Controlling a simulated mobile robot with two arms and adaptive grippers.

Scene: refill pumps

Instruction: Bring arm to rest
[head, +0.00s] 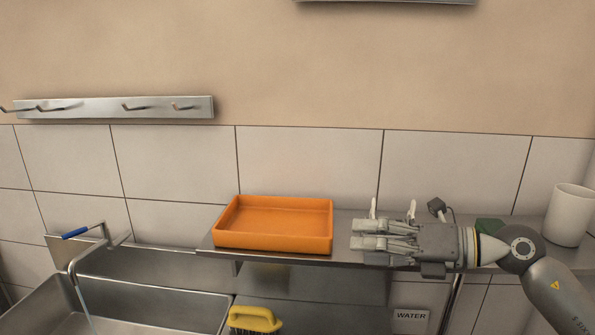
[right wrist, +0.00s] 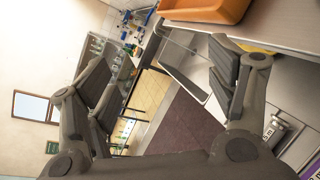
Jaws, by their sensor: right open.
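My right gripper (head: 358,242) reaches in from the right over the metal shelf (head: 345,222), pointing left. Its fingers are apart with nothing between them in the right wrist view (right wrist: 160,78). The fingertips are a short way right of the orange tray (head: 275,245), which looks empty. Two thin white upright pieces (head: 373,208) show just behind the gripper; what they belong to is hidden. My left gripper is not in view.
A white cup-like container (head: 570,215) stands at the shelf's right end, with a green item (head: 490,226) partly hidden by my arm. A metal sink (head: 150,295) and blue-handled tap (head: 76,233) are at left. A yellow brush (head: 254,320) and WATER label (head: 410,317) are below.

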